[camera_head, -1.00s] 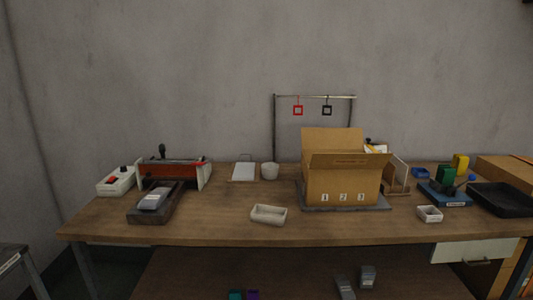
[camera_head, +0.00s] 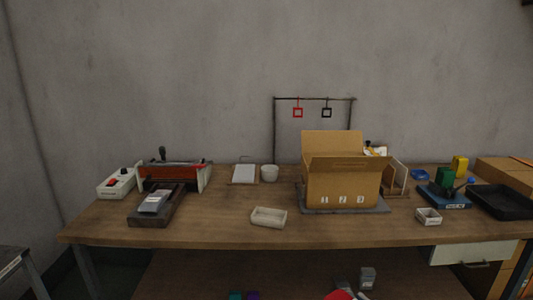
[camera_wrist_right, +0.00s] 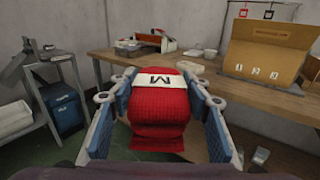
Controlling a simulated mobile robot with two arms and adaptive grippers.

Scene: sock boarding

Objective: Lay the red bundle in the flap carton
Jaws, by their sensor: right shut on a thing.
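The red bundle (camera_wrist_right: 160,112), a rolled red knit with a white band marked M, is between the blue-padded fingers of my right gripper (camera_wrist_right: 160,108) in the right wrist view. The gripper is shut on it. In the head view only a bit of red (camera_head: 338,295) shows at the bottom edge, below the table front. The flap carton (camera_head: 342,188) stands open on the table right of centre, its back flap up and its front marked 1, 2, 3. It also shows in the right wrist view (camera_wrist_right: 262,66), ahead and to the right. My left gripper is not in view.
A white tray (camera_head: 268,217) lies left of the carton. A press-like device (camera_head: 174,175) stands at the left. A rack (camera_head: 314,98) with red and black square tags stands behind the carton. A black tray (camera_head: 500,200) is at the right. The table front is mostly clear.

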